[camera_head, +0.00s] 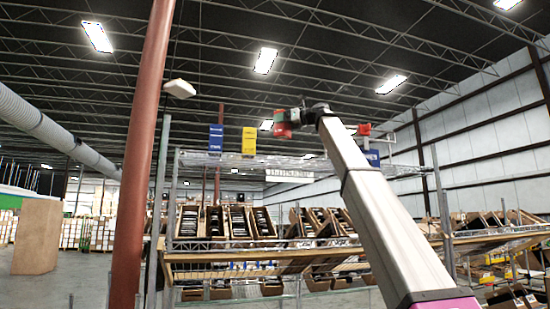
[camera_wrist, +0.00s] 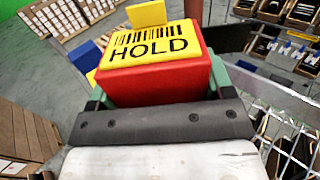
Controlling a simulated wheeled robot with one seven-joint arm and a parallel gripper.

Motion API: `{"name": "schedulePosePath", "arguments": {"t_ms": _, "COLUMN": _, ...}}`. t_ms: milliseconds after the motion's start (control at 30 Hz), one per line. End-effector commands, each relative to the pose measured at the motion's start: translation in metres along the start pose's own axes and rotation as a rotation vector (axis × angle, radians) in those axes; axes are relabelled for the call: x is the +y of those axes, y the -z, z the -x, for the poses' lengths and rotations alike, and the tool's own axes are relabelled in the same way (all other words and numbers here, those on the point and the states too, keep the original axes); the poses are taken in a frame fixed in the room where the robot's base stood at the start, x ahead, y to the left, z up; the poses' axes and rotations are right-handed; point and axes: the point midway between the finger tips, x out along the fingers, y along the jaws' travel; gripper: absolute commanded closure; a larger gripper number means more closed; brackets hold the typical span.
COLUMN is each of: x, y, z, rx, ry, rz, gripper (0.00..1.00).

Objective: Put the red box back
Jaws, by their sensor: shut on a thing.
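The red box (camera_wrist: 160,77) has a yellow top with a barcode and the word HOLD. In the wrist view it sits between the green fingers of my gripper (camera_wrist: 160,88), which is shut on it. In the head view my gripper (camera_head: 284,122) holds the red box (camera_head: 282,131) in the air, above the level of the rack's wire top shelf (camera_head: 265,161). The box's underside is hidden. Another small red thing (camera_head: 364,129) shows right of my arm, above a blue panel (camera_head: 372,157); I cannot tell what it is.
A blue panel (camera_head: 216,138) and a yellow panel (camera_head: 249,140) stand upright at the top shelf. Tilted cartons (camera_head: 239,222) fill the rack below. A red column (camera_head: 143,155) rises at left. A brown carton (camera_head: 37,236) stands far left. Wire mesh (camera_wrist: 285,125) is at right in the wrist view.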

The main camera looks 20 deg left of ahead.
Motion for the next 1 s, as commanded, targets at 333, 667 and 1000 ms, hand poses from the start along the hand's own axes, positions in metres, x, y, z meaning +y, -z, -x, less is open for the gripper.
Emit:
{"name": "schedulePosePath", "arguments": {"t_ms": 333, "x": 0.001, "y": 0.047, "z": 0.001, "rx": 0.0, "ry": 0.001, "rz": 0.0, "gripper": 0.53}}
{"name": "schedulePosePath", "arguments": {"t_ms": 667, "x": 0.002, "y": 0.088, "z": 0.001, "rx": -0.001, "ry": 0.0, "rz": -0.001, "gripper": 0.53}}
{"name": "schedulePosePath", "arguments": {"t_ms": 1000, "x": 0.0, "y": 0.096, "z": 0.0, "rx": -0.001, "ry": 0.0, "rz": 0.0, "gripper": 0.53}}
